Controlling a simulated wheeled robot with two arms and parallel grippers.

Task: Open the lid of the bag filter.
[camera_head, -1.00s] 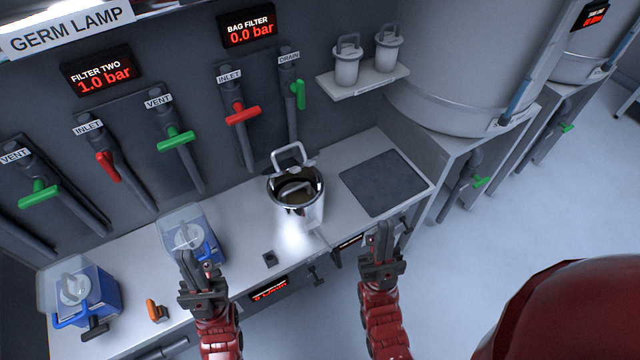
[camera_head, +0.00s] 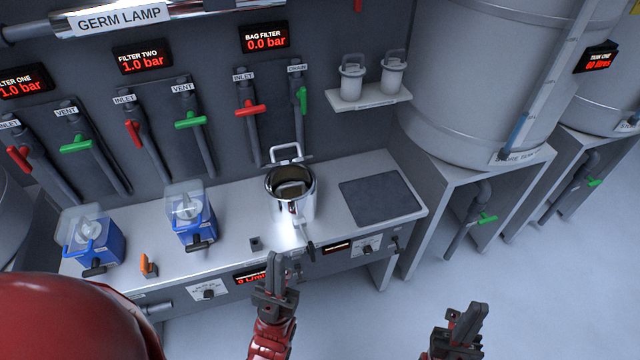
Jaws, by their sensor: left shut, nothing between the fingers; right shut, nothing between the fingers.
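The bag filter (camera_head: 301,213) is a shiny steel pot on the bench below the BAG FILTER display. Its round top is dark inside a bright rim; I cannot tell whether this is an open mouth or a glossy lid. A metal loop handle (camera_head: 286,150) stands up at its back edge. My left gripper (camera_head: 275,262) is shut and empty, in front of the bench and lower in the picture than the pot, apart from it. My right gripper (camera_head: 472,315) is shut and empty, low at the right, over the floor and well away from the pot.
The BAG FILTER display (camera_head: 264,38) reads 0.0 bar. Below it are a red inlet handle (camera_head: 250,110) and a green drain handle (camera_head: 302,99). Two blue units (camera_head: 191,222) stand left of the pot. A dark mat (camera_head: 380,198) lies right. A shelf (camera_head: 357,101) holds two canisters.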

